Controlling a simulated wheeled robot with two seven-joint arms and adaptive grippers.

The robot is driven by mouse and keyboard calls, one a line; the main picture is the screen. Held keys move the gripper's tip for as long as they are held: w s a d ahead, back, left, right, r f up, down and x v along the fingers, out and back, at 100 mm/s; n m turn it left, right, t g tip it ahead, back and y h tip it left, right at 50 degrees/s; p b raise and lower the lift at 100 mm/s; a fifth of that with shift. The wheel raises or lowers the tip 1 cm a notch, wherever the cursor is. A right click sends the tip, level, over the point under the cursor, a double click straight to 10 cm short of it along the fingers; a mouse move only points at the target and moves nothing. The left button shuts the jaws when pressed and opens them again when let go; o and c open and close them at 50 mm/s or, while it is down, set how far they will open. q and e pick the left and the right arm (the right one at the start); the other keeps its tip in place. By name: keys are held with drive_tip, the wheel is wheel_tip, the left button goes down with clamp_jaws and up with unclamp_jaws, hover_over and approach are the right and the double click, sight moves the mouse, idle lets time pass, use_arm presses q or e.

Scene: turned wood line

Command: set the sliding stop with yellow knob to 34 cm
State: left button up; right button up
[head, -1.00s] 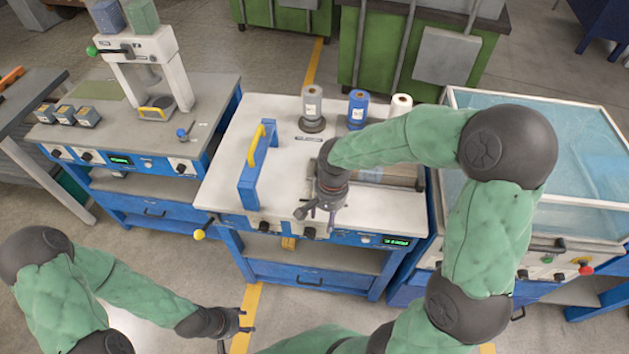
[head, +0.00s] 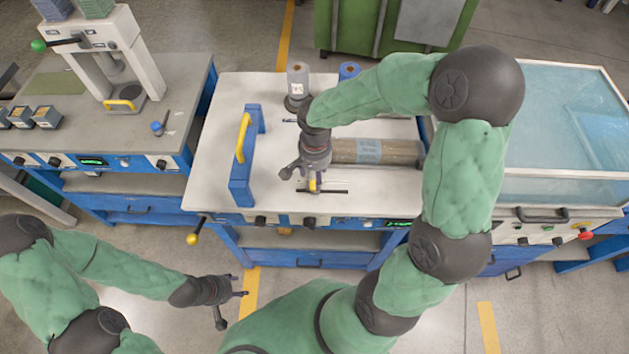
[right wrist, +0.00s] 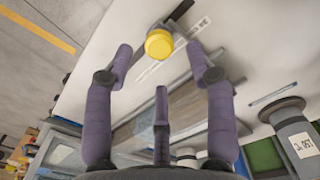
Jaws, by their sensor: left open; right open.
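The yellow knob (head: 312,184) of the sliding stop shows just below my right gripper on the white worktop, with a dark bar beside it. In the right wrist view the yellow knob (right wrist: 158,43) is round and lies between and just past the open fingertips of my right gripper (right wrist: 158,62); contact cannot be told. A pale scale strip (right wrist: 155,68) runs near the knob; its numbers are too small to read. My right gripper (head: 306,174) points down over the worktop. My left gripper (head: 240,290) is open and empty, in front of the bench.
A blue frame with a yellow handle (head: 243,140) stands left on the white worktop (head: 215,140). A labelled brown cylinder (head: 375,151) lies to the right. A roll on a round base (head: 297,82) stands behind. A yellow-ended lever (head: 192,238) sticks out at the bench's front left.

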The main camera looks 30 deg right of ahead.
drive_tip(key=shift+f+b, duration=0.4)
drive_tip(key=shift+f, duration=1.65)
